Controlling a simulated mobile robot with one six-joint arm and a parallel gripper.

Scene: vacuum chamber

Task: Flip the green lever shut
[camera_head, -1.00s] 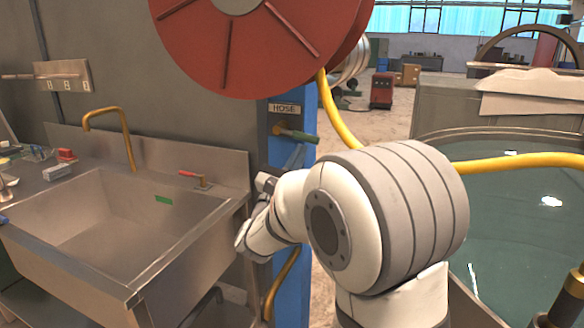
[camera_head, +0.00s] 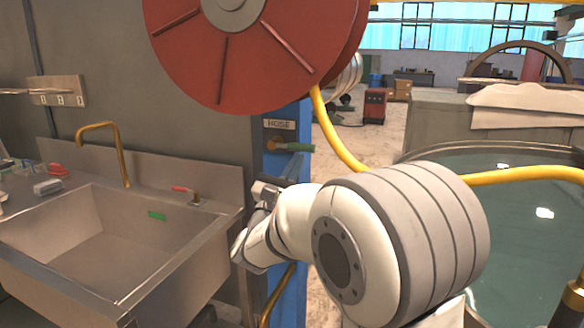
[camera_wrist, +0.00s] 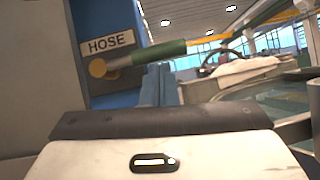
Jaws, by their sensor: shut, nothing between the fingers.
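The green lever (camera_head: 300,148) sticks out to the right from a brass pivot on the blue post, below the HOSE label. In the wrist view the green lever (camera_wrist: 160,52) lies nearly level, rising slightly to the right from its brass pivot. My gripper (camera_wrist: 158,84) is shut and empty. Its blue-grey fingers stand just below the lever's handle in the wrist view; I cannot tell whether they touch it. In the head view my gripper is small and hard to make out against the blue post below the lever.
A red hose reel (camera_head: 235,50) hangs above the lever, with a yellow hose (camera_head: 335,135) running down and right. A steel sink (camera_head: 110,250) stands at left, with a red-handled tap (camera_head: 187,191). A water-filled tank (camera_head: 520,225) is at right.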

